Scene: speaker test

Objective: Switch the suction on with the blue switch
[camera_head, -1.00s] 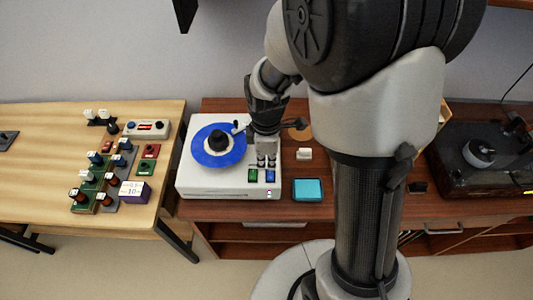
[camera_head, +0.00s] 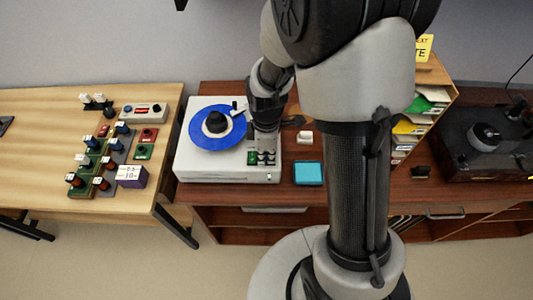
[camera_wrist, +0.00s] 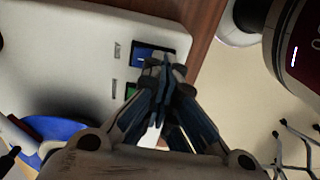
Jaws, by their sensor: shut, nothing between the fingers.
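The blue switch (camera_wrist: 146,50) is on the white machine's panel in the wrist view, showing a bright blue face. The green switch (camera_wrist: 130,90) is beside it, partly behind my fingers. My gripper (camera_wrist: 166,64) is shut and empty, its fingertips overlapping the edge of the blue switch. I cannot tell whether they touch it. In the head view the white machine (camera_head: 215,173) carries a blue disc (camera_head: 205,139). My gripper (camera_head: 262,153) is over its front right corner and mostly hides the blue switch. The green switch (camera_head: 252,158) shows at its left.
A teal box (camera_head: 308,173) and a small white block (camera_head: 305,138) are right of the machine. A black turntable (camera_head: 487,145) stands farther right.

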